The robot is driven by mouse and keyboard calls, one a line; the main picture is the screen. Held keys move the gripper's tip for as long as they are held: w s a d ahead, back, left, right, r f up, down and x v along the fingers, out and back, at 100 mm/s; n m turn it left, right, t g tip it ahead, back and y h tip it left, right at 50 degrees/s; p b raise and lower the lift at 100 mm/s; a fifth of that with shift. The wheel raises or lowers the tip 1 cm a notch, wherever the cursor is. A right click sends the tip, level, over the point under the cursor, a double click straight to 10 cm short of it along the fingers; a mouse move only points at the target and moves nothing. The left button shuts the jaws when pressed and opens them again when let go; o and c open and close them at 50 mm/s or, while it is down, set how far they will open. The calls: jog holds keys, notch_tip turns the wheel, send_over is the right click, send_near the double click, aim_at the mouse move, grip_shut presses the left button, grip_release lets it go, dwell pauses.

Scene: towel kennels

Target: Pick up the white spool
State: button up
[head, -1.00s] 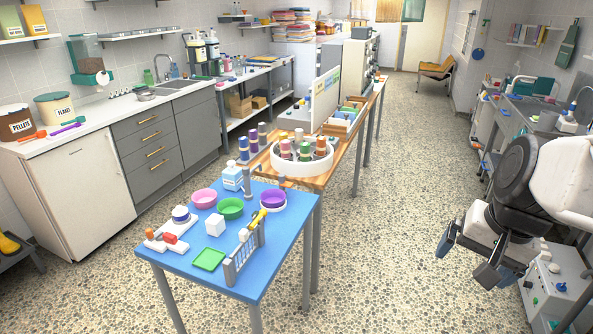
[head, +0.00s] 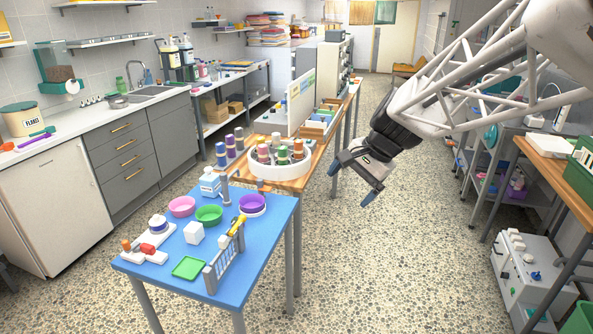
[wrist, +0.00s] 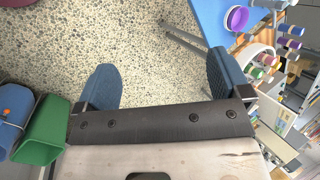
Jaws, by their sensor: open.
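My gripper (head: 352,182) is open and empty in the air, to the right of the blue table and the wooden table. In the wrist view its two blue-grey fingers (wrist: 164,85) are spread wide over bare floor. Several coloured spools, orange, green and other colours, stand in a round white tray (head: 281,172) on the wooden table (head: 293,185). More spools, purple and blue, stand in a row (head: 230,147) to the left of the tray. I cannot single out a white spool with certainty at this size.
The blue table (head: 262,228) holds pink, green and purple (head: 252,203) bowls, a white cube (head: 193,233), a bottle (head: 209,184) and a grey rack (head: 223,262). An upright panel (head: 300,100) stands behind the tray.

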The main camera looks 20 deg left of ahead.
jog(key=w+a+f+m+g+y, duration=0.1)
jog(key=w+a+f, duration=0.1)
jog(key=w+a, duration=0.35)
jog(key=w+a+f+m+y, duration=0.1)
jog(key=w+a, duration=0.1)
jog(key=a, duration=0.7)
jog(key=m+g+y, duration=0.5)
jog(key=m, duration=0.1)
send_near(156, 215)
jog(key=a+f, duration=0.1)
jog(key=a, duration=0.1)
jog(key=shift+s+a, duration=0.1)
jog(key=shift+s, duration=0.3)
jog(key=shift+f, duration=0.1)
jog(key=shift+x, duration=1.25)
jog(key=shift+x, duration=2.6)
